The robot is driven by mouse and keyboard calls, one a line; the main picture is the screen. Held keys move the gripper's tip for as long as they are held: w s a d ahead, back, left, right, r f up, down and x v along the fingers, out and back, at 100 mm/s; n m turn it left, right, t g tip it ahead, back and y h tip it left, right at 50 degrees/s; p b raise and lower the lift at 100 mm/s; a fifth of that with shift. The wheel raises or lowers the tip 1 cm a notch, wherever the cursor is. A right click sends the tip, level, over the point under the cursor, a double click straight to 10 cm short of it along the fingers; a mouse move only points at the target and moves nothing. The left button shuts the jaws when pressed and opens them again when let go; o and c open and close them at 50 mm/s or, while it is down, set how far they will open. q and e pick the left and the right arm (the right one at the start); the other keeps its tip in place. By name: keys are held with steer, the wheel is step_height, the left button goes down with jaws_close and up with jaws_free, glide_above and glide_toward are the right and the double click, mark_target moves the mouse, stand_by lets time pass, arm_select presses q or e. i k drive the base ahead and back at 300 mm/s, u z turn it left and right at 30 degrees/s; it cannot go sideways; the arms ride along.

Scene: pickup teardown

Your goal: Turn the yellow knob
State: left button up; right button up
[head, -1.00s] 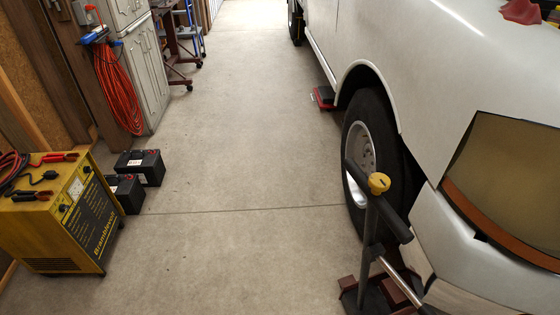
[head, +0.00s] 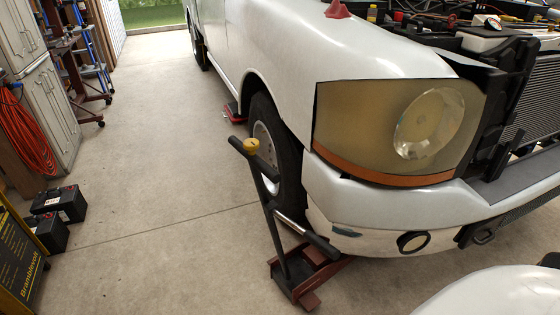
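The yellow knob (head: 251,146) is a small round cap at the top of the floor jack's handle (head: 268,207), beside the black crossbar grip. The jack (head: 307,270) has a dark red base and stands on the floor in front of the white truck's front wheel. Neither of my grippers shows in the head view. A smooth white surface at the bottom right appears to be part of my own body.
The white truck (head: 300,52) fills the right side, with its engine bay open. Black batteries (head: 62,202) and a yellow charger (head: 22,262) stand at left near grey cabinets (head: 38,85). The concrete floor (head: 150,150) between is clear.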

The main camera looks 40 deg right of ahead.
mark_target(251, 145)
steer(key=k, duration=0.3)
steer(key=z, duration=1.15)
